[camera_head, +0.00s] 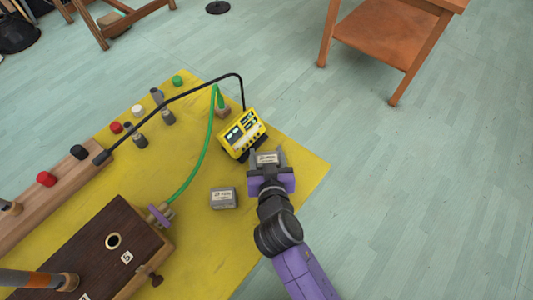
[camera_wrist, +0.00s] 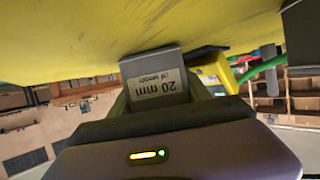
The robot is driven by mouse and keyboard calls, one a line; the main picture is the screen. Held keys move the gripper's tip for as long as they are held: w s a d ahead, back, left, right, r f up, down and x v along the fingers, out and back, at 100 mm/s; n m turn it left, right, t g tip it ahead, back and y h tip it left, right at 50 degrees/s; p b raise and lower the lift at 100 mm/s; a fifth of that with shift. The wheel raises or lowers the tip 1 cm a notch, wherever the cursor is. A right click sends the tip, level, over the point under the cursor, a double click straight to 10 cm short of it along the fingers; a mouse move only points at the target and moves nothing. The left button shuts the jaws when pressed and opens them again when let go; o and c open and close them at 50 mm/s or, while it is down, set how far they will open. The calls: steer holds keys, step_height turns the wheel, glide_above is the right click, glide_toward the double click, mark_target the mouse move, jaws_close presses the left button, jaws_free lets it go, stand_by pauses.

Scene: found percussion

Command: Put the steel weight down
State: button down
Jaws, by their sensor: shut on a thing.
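My gripper (camera_head: 268,158) is shut on a small grey metal block with a pale label, the steel weight (camera_head: 267,159). It is over the right part of the yellow tabletop (camera_head: 300,174), just in front of the yellow meter. In the wrist view the steel weight (camera_wrist: 154,80) sits between the fingers, its label upside down and reading "20 mm". It is close to the yellow surface (camera_wrist: 80,40); I cannot tell whether it touches. A second grey labelled block (camera_head: 223,198) stands on the yellow top, left of my gripper.
The yellow meter (camera_head: 242,134) stands close beyond the steel weight, with a black cable (camera_head: 190,90) arching left. A wooden rail (camera_head: 60,185) with knobs lies at left. Bare yellow surface lies right of my gripper.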

steer(key=shift+f, duration=0.1)
steer(key=shift+c, duration=2.4)
jaws_free()
steer(key=v, duration=1.2)
steer(key=shift+d, duration=0.1)
